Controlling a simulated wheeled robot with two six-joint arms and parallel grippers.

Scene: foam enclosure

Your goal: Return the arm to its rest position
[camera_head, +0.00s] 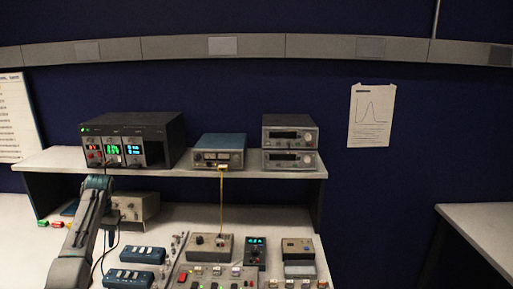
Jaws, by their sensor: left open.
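My left arm (82,225) comes in from the lower left and rises in front of the bench, up to the edge of the raised shelf. My left gripper (110,238) is small and dark in this view, left of the blue boxes, and it is open. I see nothing held in it. Its fingertips are hard to make out. My right arm and gripper are out of view.
A shelf (225,174) carries a black instrument (160,132), a blue-topped unit (218,151) and stacked grey units (290,143). Blue boxes (143,255) and a control panel (215,277) crowd the bench below. Another table (485,225) stands at right across a gap.

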